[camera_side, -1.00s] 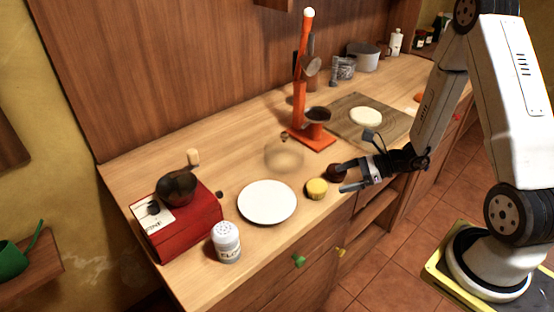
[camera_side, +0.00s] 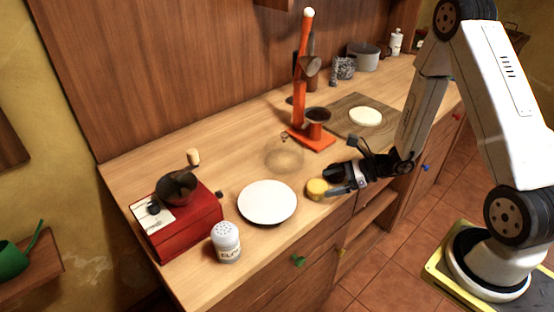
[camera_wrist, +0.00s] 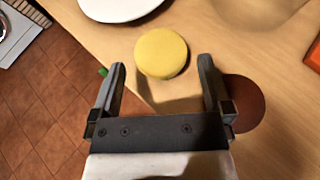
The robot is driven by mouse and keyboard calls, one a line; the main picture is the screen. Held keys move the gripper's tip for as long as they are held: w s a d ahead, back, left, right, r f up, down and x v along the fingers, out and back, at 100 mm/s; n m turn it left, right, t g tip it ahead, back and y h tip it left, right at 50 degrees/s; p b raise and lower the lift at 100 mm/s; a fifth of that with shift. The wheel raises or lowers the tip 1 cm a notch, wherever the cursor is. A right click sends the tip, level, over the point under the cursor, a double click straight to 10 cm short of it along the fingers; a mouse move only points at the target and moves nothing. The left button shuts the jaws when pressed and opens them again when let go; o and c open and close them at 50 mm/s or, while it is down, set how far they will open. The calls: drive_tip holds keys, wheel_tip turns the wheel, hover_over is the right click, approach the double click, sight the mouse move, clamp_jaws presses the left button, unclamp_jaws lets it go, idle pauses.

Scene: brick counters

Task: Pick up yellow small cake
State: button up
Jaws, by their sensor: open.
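The yellow small cake (camera_side: 317,188) is a low round disc on the wooden counter, just right of the white plate. In the wrist view the cake (camera_wrist: 161,53) lies ahead of my gripper (camera_wrist: 161,78), between the lines of the two fingers and slightly beyond their tips. My gripper (camera_side: 335,182) is open and empty, low over the counter beside the cake. A brown round cake (camera_wrist: 244,103) lies by the right finger in the wrist view; in the side view it is mostly hidden by my gripper.
The white plate (camera_side: 267,203) lies left of the cake. A glass dome (camera_side: 285,157) stands behind, near the orange stand (camera_side: 313,140). A shaker (camera_side: 226,242) and red grinder (camera_side: 178,222) stand left. The counter's front edge is close to the cake.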

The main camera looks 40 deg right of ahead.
sight(317, 184)
drive_tip(key=shift+x, duration=2.1)
drive_tip(key=c, duration=1)
drive_tip(key=shift+r, duration=0.3)
drive_tip(key=shift+c, duration=0.2)
drive_tip(key=shift+r, duration=4.8)
